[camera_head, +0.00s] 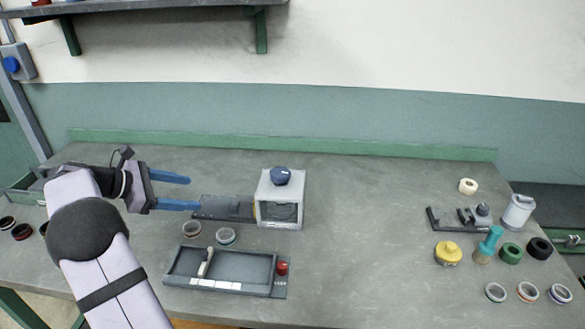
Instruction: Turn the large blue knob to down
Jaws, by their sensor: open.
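A dark blue knob (281,175) sits on top of a white box-shaped machine (292,215) near the middle of the bench. Its pointing direction is too small to tell. Another round blue knob (12,65) is on a grey box on the wall at the far left. My gripper (194,192) is open and empty, with its two blue fingers pointing right. It is left of the machine, with a clear gap to the knob on top.
A dark plate (225,207) extends left from the machine. In front are two small rings (226,236) and a dark tray (220,267) with a red button (282,268). Several jars, rings and a fixture (460,217) stand at right. Bench space between is clear.

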